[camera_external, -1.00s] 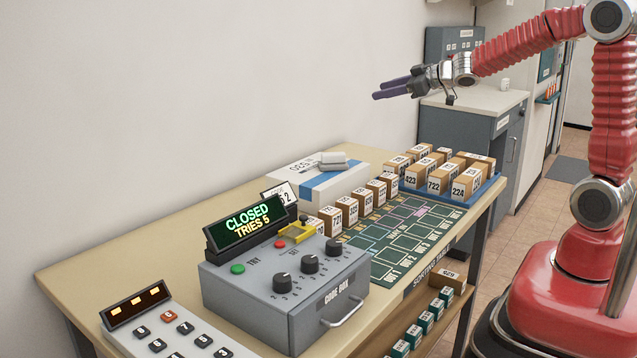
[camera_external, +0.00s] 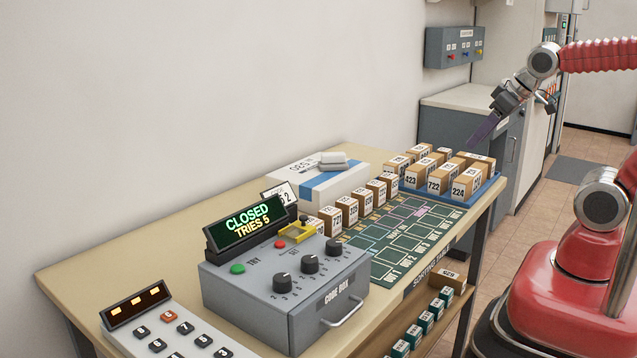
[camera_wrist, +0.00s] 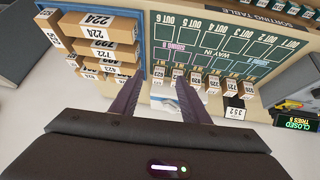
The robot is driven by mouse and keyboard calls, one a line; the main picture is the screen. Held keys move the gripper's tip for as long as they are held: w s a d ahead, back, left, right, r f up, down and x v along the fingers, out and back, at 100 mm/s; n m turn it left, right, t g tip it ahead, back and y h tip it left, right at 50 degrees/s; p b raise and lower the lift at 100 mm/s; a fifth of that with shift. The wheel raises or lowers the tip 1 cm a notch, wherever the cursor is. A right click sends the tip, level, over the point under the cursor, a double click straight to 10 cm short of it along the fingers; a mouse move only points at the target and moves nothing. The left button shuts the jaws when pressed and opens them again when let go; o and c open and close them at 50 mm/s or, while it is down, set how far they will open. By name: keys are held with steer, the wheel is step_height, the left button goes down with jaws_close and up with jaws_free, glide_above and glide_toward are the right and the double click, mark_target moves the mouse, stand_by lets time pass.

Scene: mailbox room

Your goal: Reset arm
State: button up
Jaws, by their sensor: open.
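My red arm stands at the right in the external view. My gripper (camera_external: 485,132) is in the air above the far end of the sorting table (camera_external: 130,233), pointing down and to the left. It holds nothing. In the wrist view my gripper's two dark purple fingers (camera_wrist: 160,95) are spread apart. Between and beyond them lie the green sorting mat (camera_wrist: 215,45) and numbered boxes. The fingers touch nothing that I can see.
A blue tray (camera_external: 447,198) of numbered boxes stands at the table's far end. A row of small numbered boxes (camera_external: 346,210) lines the mat. The grey code box (camera_external: 285,290), its display reading CLOSED TRIES 5, and a keypad (camera_external: 165,330) stand in front.

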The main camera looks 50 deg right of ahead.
steer(key=shift+g+y, duration=0.5)
steer(key=shift+g, duration=0.1)
steer(key=s+a, duration=0.1)
steer(key=s+a+f, duration=0.1)
steer(key=s, duration=0.1)
steer(key=s+a, duration=0.1)
steer(key=shift+s+f, duration=0.3)
steer(key=shift+f, duration=0.1)
steer(key=shift+d, duration=0.1)
